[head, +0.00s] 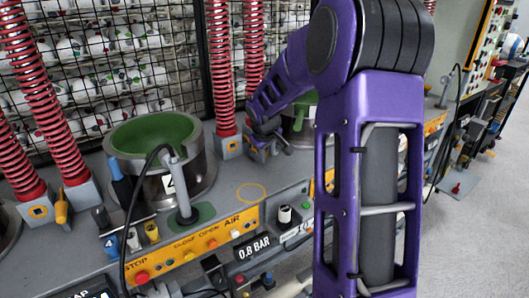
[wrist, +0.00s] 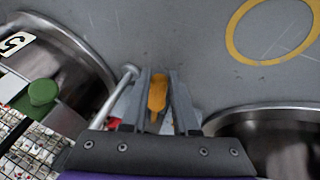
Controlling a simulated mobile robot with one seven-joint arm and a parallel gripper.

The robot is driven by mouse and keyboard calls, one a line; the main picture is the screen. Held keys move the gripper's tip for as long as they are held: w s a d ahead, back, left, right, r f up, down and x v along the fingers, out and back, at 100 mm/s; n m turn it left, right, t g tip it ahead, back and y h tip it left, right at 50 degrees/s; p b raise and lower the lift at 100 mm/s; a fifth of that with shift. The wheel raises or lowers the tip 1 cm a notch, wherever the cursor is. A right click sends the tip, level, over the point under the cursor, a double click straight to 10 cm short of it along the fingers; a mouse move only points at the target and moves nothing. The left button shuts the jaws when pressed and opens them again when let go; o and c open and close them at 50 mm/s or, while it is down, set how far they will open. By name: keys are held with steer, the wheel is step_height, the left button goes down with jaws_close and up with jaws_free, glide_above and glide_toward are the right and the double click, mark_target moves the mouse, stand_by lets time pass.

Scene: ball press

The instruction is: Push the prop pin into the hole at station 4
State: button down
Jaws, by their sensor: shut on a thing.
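My gripper (wrist: 158,98) is shut on the yellow-orange prop pin (wrist: 157,92), which stands between its two fingers in the wrist view. In the head view my gripper (head: 268,143) is behind the station 4 bowl's right side, by the foot of a red spring, and the pin is too small to make out there. A grey block lies under the fingers, and the fingers mostly hide it. I cannot tell whether the pin's tip is in a hole. The station 4 press (head: 170,183) has a green-lined bowl and a "4" label.
A metal rod with a round end (wrist: 129,72) stands close beside the left finger. A plate marked 5 (wrist: 15,43) is on a bowl at left. A yellow ring (head: 252,193) marks bare grey bench. Another yellow pin (head: 61,207) is at the left block. Red springs rise behind.

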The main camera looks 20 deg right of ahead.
steer(key=shift+s, duration=0.25)
steer(key=shift+g, duration=0.4)
steer(key=s+a+b, duration=0.1)
steer(key=s, duration=0.2)
steer(key=s+a+b, duration=0.1)
steer(key=s, duration=0.2)
steer(key=s+a+b, duration=0.2)
steer(key=s, duration=0.1)
steer(key=shift+s+r, duration=0.2)
steer(key=shift+s, duration=0.1)
steer(key=shift+w, duration=0.15)
steer(key=shift+w+a, duration=0.15)
steer(key=shift+w, duration=0.75)
steer(key=shift+w+a, duration=0.2)
steer(key=shift+w, duration=0.75)
steer(key=shift+w+a, duration=0.15)
steer(key=shift+w, duration=0.75)
steer(key=shift+w+a+p, duration=0.25)
steer(key=shift+w+p, duration=0.2)
steer(key=shift+w, duration=0.8)
steer(key=shift+w+a+p, duration=0.2)
steer(key=shift+w+p, duration=0.2)
steer(key=shift+w, duration=0.9)
steer(key=shift+w+a+p, duration=0.25)
steer(key=shift+w+p, duration=0.2)
steer(key=shift+w, duration=0.8)
steer(key=c, duration=0.6)
jaws_free()
